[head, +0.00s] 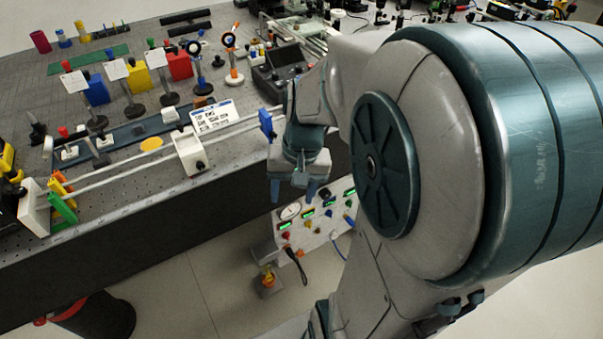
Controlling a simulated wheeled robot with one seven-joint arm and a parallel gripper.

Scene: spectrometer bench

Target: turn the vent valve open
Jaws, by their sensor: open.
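My gripper (293,190) points down with its two fingers apart and nothing visible between them. In the picture it is just above a white control panel (313,238), beside the dark side of the bench. The panel carries a round gauge (290,211), green-lit displays and several small coloured knobs. A small yellow and orange valve-like part (268,278) sits low at the panel's lower left. I cannot tell which of these is the vent valve or how its handle is turned. My arm covers the right side of the view and may hide part of the panel.
The optical bench (215,75) fills the upper left, with posts, filters and a rail near its front edge. A dark cable (296,265) hangs from the panel. A dark bin (105,318) stands lower left. The floor (185,290) between is clear.

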